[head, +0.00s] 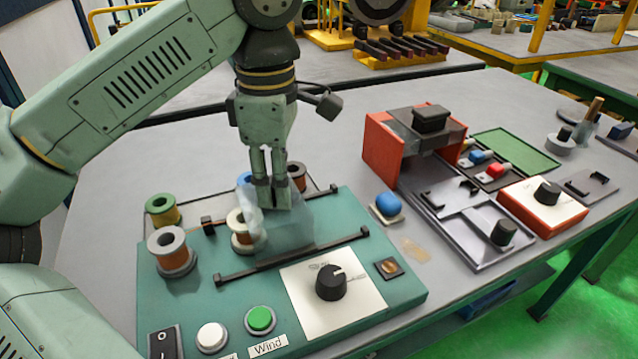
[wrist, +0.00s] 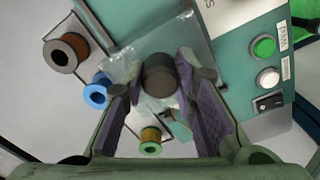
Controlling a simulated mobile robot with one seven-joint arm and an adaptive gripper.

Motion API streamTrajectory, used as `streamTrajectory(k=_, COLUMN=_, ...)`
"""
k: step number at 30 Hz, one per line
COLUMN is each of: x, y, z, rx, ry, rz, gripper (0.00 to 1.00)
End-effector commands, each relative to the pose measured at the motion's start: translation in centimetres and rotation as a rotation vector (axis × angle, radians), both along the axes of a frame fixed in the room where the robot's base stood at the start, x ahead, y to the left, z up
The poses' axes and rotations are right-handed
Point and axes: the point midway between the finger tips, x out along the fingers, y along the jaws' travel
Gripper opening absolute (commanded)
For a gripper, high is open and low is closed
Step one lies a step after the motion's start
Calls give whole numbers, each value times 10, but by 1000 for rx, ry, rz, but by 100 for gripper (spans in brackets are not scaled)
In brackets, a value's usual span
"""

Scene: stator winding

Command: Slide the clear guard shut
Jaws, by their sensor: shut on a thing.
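The clear guard (head: 291,228) is a see-through box on the teal winding machine (head: 205,292), between two dark rails. It stands around the middle of the rails, with rail showing free on both sides. My gripper (head: 270,197) points down over the guard and is shut on its dark round knob (wrist: 160,74), seen between the fingers in the wrist view. In the head view the fingers hide the knob. A white-flanged spool (head: 240,232) stands at the guard's left edge, partly seen through it. The guard's sheet (wrist: 128,66) also shows faintly in the wrist view.
The front rail (head: 290,257) ends in raised stops. Copper (head: 168,250) and green (head: 162,210) spools stand left of the guard; a blue spool (wrist: 97,93) stands behind it. A black dial (head: 331,283) and a green button (head: 260,320) lie in front.

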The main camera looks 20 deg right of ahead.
Motion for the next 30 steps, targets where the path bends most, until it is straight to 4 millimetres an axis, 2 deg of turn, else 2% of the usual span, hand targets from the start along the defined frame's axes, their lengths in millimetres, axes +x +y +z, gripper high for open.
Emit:
streamTrajectory(k=23, x=-2, y=39, z=0, rx=0, ry=1, rz=2, gripper=10)
streamTrajectory(k=24, x=-2, y=40, z=0, rx=0, ry=1, rz=0, gripper=26)
streamTrajectory(k=30, x=-2, y=39, z=0, rx=0, ry=0, rz=0, gripper=40)
